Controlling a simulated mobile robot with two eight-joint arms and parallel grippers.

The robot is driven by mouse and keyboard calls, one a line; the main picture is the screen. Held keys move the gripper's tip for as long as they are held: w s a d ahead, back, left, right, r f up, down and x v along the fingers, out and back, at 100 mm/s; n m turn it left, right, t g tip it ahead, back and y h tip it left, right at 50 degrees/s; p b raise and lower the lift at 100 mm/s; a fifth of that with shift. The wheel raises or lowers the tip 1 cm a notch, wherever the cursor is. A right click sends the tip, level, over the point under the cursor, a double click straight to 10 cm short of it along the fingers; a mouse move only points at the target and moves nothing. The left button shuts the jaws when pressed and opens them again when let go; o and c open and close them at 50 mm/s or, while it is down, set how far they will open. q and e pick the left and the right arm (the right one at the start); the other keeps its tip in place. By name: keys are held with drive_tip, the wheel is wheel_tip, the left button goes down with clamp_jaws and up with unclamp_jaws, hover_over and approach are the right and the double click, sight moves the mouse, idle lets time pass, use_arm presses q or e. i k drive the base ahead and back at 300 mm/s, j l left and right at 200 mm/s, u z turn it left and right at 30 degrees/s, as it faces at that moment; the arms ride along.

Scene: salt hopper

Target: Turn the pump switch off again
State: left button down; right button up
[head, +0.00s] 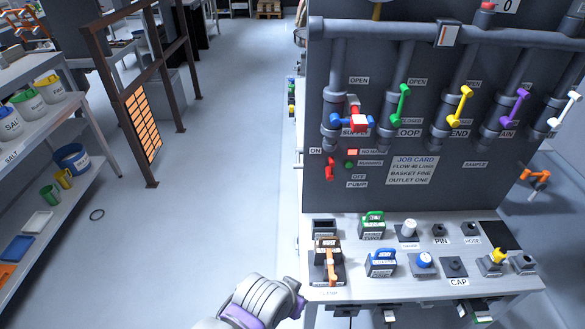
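The pump switch (330,168) is a small red lever at the lower left of the dark upright panel (410,200). An ON label (315,151) is at its upper left, and OFF and PUMP labels (357,181) are at its lower right. The lever looks roughly upright; its exact setting is too small to tell. A green lamp (349,165) and a pinkish-red lamp (352,152) sit to its right. A white and purple part of my arm shows at the bottom edge, below and left of the switch. No gripper fingers are visible on either arm.
Coloured valve handles on pipes cross the panel, with a red and blue one (358,121) just above the switch. A grey bench (400,285) below holds several labelled blocks and knobs. Shelves (55,140) stand left.

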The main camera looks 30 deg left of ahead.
sight(328, 170)
drive_tip(key=u, duration=0.8)
